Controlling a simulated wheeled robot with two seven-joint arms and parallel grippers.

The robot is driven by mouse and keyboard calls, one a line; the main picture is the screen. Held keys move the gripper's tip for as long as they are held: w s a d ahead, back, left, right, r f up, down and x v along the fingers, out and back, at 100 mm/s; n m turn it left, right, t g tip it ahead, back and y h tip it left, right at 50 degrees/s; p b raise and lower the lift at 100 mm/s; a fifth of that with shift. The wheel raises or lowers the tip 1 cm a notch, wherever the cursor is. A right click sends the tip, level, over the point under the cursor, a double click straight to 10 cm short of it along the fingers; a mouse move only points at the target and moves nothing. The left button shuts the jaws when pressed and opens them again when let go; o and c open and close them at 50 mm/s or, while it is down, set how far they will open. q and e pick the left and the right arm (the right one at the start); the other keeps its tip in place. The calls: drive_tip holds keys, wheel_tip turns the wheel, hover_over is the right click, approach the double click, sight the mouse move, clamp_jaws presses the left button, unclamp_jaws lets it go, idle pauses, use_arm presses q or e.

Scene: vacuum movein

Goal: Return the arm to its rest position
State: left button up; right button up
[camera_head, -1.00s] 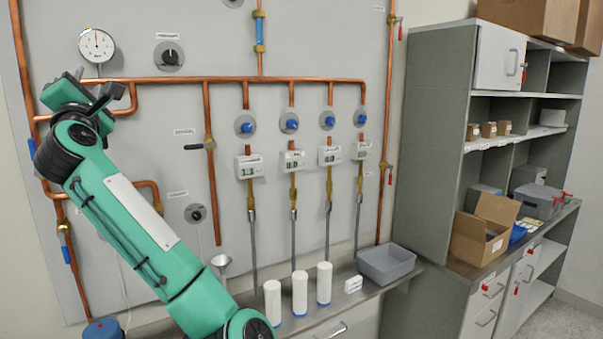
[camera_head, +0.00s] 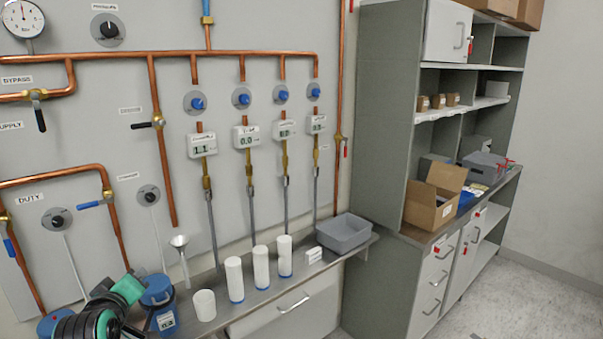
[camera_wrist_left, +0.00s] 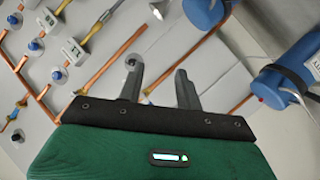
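My left arm (camera_head: 98,315) is low at the bottom left of the head view, its green and black links partly cut off by the frame edge. In the left wrist view my left gripper (camera_wrist_left: 160,82) has its two grey fingers apart with nothing between them. The wall panel with copper pipes fills the space beyond the fingers, tilted in that view. Blue canisters (camera_wrist_left: 290,78) show at the right of the wrist view, apart from the fingers. My right arm and gripper are not in view.
A blue canister (camera_head: 160,303) stands beside my left arm on the narrow shelf. A white cup (camera_head: 204,305), white cylinders (camera_head: 262,267) and a grey bin (camera_head: 344,232) stand farther right. Valve handles (camera_head: 90,204) stick out from the panel. Floor (camera_head: 530,295) is clear at right.

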use_arm(q)
drive_tip(key=s+d+f+m+g+h, duration=0.1)
drive_tip(key=s+d+f+m+g, duration=0.1)
drive_tip(key=s+f, duration=0.3)
drive_tip(key=s+d+f+m+g, duration=0.1)
drive_tip(key=s+d+f+m, duration=0.1)
drive_tip(key=f, duration=0.5)
drive_tip(key=s+d+f+m+g+h, duration=0.1)
drive_tip(key=s+d+f+m+g, duration=0.3)
drive_tip(key=s, duration=0.5)
drive_tip(key=s+d+f+m+g, duration=0.1)
drive_tip(key=s+d+f, duration=0.1)
drive_tip(key=s+f, duration=0.5)
drive_tip(key=s+d+f+m+g+h, duration=0.1)
drive_tip(key=s+d+f+m+g, duration=0.3)
drive_tip(key=s, duration=0.6)
wheel_tip(320, 180, down, 32)
drive_tip(key=a, duration=0.1)
drive_tip(key=s+a+f, duration=0.2)
drive_tip(key=s+f, duration=0.7)
drive_tip(key=s, duration=0.1)
drive_tip(key=s+a+f+g, duration=0.1)
drive_tip(key=s+f, duration=0.8)
drive_tip(key=f, duration=0.1)
drive_tip(key=shift+s+a+f, duration=0.2)
drive_tip(key=shift+s+a, duration=0.15)
drive_tip(key=shift+a, duration=0.05)
